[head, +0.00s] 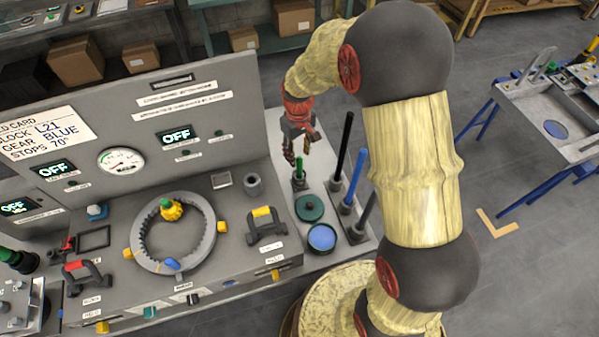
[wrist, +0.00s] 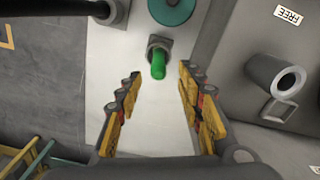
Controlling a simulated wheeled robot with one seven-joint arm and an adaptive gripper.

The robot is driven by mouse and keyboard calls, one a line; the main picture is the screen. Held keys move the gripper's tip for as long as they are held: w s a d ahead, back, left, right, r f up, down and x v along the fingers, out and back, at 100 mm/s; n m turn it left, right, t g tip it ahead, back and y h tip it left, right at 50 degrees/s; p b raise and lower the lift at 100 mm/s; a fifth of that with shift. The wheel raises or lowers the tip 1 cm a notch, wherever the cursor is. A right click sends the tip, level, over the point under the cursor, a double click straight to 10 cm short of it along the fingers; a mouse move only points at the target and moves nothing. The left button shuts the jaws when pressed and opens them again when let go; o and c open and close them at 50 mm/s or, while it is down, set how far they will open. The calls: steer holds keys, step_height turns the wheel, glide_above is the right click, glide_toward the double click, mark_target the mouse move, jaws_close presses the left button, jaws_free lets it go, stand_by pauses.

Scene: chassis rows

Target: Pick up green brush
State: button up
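The green brush (head: 299,174) shows as a short green handle standing in a small grey holder on the light strip beside the console. In the wrist view the green brush (wrist: 158,66) points up toward the camera from its holder, just beyond my fingertips. My gripper (head: 299,152) is above the brush in the head view. In the wrist view my gripper (wrist: 159,78) has its two yellow-padded fingers wide apart with nothing between them. The brush's lower end is hidden in the holder.
Tall black (head: 345,139) and blue (head: 355,178) handles stand close to the right of the brush. A green round lid (head: 309,208) and a blue-filled dish (head: 321,238) lie in front. The console's upright panel (head: 225,125) rises behind.

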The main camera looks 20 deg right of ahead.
mark_target(299, 163)
step_height(299, 163, down, 6)
steer(key=shift+d+r+b, duration=0.15)
steer(key=shift+b, duration=0.3)
steer(key=shift+c, duration=1.4)
jaws_close()
